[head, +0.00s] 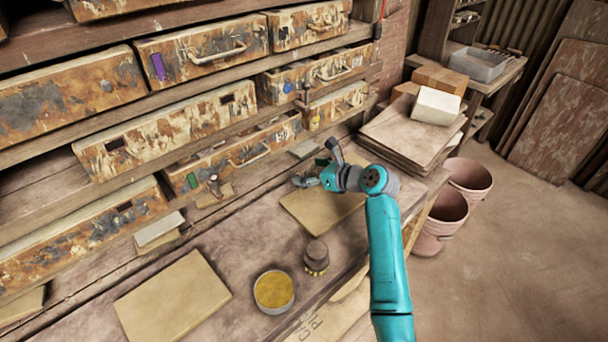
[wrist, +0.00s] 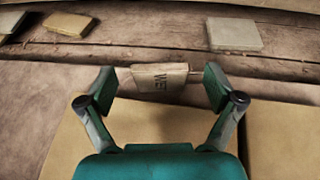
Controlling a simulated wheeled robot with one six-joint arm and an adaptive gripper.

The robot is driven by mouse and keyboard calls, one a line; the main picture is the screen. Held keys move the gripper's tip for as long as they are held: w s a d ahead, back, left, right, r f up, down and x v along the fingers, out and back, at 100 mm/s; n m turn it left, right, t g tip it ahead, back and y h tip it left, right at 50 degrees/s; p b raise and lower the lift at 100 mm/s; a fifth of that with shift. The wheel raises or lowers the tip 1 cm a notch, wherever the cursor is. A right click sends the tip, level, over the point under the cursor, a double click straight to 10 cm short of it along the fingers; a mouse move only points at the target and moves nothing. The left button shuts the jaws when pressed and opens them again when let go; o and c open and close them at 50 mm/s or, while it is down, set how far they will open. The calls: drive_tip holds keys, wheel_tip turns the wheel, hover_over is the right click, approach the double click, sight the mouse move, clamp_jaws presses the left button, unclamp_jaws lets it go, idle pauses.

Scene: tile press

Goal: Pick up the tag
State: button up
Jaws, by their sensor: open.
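The tag (wrist: 158,76) is a small, pale, worn piece with dark lettering. In the wrist view it lies on the bench just beyond the edge of a tan board, between and slightly ahead of my fingertips. My gripper (wrist: 160,88) is open, with one finger on each side of the tag and nothing held. I cannot tell whether a finger touches it. In the head view my gripper (head: 310,179) is low over the back of the right-hand tan board (head: 322,208). I cannot make out the tag there.
Rusty drawers (head: 215,48) line the back above the bench. A yellow-filled bowl (head: 274,290) and a dark brush-like object (head: 316,256) stand in front. Another tan board (head: 172,298) lies at left. Stacked boards (head: 410,135) stand behind my arm; pink buckets (head: 448,207) are on the floor.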

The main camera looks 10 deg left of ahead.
drive_tip(key=c, duration=1.1)
wheel_tip(320, 180, up, 10)
